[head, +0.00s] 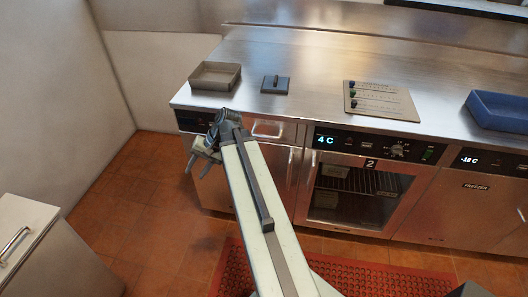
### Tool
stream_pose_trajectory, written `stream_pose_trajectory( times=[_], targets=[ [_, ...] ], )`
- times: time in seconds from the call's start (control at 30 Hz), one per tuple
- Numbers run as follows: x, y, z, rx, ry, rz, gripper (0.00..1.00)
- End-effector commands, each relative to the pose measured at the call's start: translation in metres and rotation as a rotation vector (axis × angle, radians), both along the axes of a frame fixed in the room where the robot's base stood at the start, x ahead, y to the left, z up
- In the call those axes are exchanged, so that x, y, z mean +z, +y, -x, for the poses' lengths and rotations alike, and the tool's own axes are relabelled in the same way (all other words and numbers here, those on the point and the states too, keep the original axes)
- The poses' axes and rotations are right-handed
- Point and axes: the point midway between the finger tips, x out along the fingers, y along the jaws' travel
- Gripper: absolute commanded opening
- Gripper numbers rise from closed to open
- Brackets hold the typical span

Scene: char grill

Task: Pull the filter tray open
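My gripper (198,165) is at the front left of the steel counter, before the cabinet fronts. Its two fingers point down and stand apart, with nothing seen between them. A shallow drawer front with a bar handle (268,129) is under the counter edge, just right of my gripper; it looks shut. A dark panel (188,124) is at the counter's left end, partly hidden by my gripper. I cannot tell which of these is the filter tray. My arm hides part of the fronts below.
On the counter (300,65) are a grey open tray (215,76), a small dark lidded block (275,84), a card with knobs (380,100) and a blue bin (498,110). A glass-door fridge (360,193) stands right of my arm. A red mat (340,275) covers some floor.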

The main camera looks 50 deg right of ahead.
Motion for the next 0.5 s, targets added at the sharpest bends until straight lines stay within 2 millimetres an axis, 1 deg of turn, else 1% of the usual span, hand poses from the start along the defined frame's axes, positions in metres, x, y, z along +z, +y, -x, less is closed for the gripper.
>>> stream_pose_trajectory(
  times=[0.03, 0.07, 0.1, 0.17, 0.2, 0.27, 0.3, 0.4, 0.5],
  targets=[
    [-0.027, -0.043, 0.003, -0.135, -0.039, -0.089, 0.38],
    [-0.029, -0.066, 0.006, -0.213, -0.067, -0.146, 0.38],
    [-0.03, -0.097, 0.011, -0.314, -0.107, -0.22, 0.38],
    [-0.029, -0.145, 0.024, -0.458, -0.171, -0.332, 0.38],
    [-0.028, -0.176, 0.035, -0.546, -0.217, -0.4, 0.38],
    [-0.023, -0.219, 0.055, -0.662, -0.286, -0.494, 0.38],
    [-0.018, -0.244, 0.07, -0.727, -0.328, -0.55, 0.38],
    [-0.007, -0.287, 0.099, -0.833, -0.41, -0.647, 0.38],
    [0.002, -0.308, 0.116, -0.886, -0.456, -0.698, 0.38]
  ],
)
